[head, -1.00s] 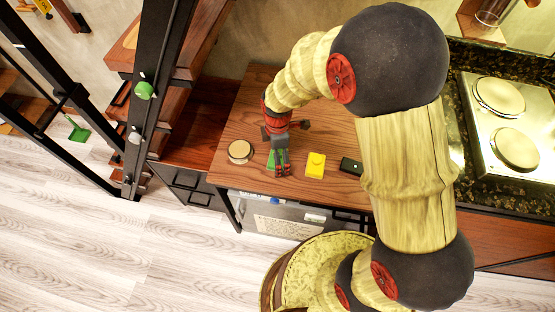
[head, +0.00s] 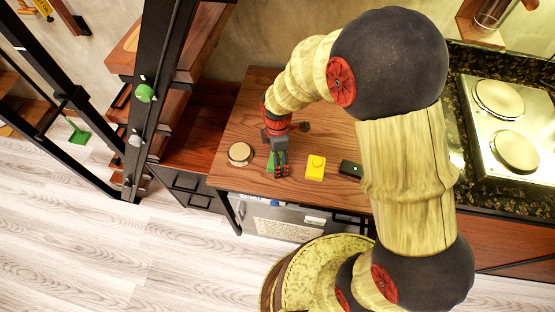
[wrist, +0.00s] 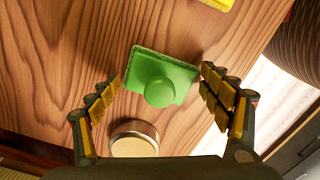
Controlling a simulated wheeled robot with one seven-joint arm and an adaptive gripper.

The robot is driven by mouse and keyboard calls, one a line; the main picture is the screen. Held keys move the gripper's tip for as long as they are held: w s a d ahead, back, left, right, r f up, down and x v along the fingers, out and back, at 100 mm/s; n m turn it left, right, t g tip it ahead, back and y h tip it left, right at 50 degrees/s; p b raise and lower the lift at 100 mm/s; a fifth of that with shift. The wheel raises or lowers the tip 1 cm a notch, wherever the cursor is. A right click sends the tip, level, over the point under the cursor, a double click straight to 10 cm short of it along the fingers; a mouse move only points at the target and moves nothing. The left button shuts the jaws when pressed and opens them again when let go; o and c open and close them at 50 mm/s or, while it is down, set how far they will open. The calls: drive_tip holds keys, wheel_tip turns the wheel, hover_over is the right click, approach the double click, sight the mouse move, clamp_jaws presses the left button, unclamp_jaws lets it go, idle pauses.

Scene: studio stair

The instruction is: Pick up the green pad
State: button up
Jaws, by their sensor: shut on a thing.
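The green pad (wrist: 160,80) is a squarish flat piece with a round green knob on top. In the wrist view it lies between the two fingers of my gripper (wrist: 161,78), which is shut on it from both sides. In the head view my gripper (head: 278,163) is down at the table top, and only a sliver of the green pad (head: 270,164) shows beside the fingers. I cannot tell any gap between pad and table.
On the wooden table (head: 245,110) a round tin with a pale lid (head: 240,153) stands left of the gripper. A yellow block (head: 316,167) and a black block (head: 350,168) lie to the right. The table's front edge is close. A hob (head: 515,120) is far right.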

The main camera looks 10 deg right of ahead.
drive_tip(key=shift+r, duration=0.4)
drive_tip(key=r, duration=0.1)
drive_tip(key=r+p, duration=0.2)
drive_tip(key=shift+s+a+r, duration=0.2)
drive_tip(key=shift+a, duration=0.05)
drive_tip(key=s+a+r+p, duration=0.2)
drive_tip(key=s+r, duration=0.1)
drive_tip(key=r, duration=0.1)
drive_tip(key=shift+a+r+p, duration=0.2)
drive_tip(key=shift+r+p, duration=0.1)
drive_tip(key=shift+r, duration=0.1)
drive_tip(key=s+a+r, duration=0.1)
drive_tip(key=s, duration=0.1)
drive_tip(key=s+a+r+p, duration=0.1)
drive_tip(key=s+a, duration=0.1)
drive_tip(key=s+a+r+p, duration=0.1)
drive_tip(key=s+a, duration=0.1)
drive_tip(key=s, duration=0.1)
drive_tip(key=shift+r, duration=0.3)
drive_tip(key=shift+s+a+r, duration=0.2)
drive_tip(key=shift+s+a, duration=0.1)
drive_tip(key=shift+s, duration=0.1)
drive_tip(key=o, duration=0.5)
drive_tip(key=c, duration=0.3)
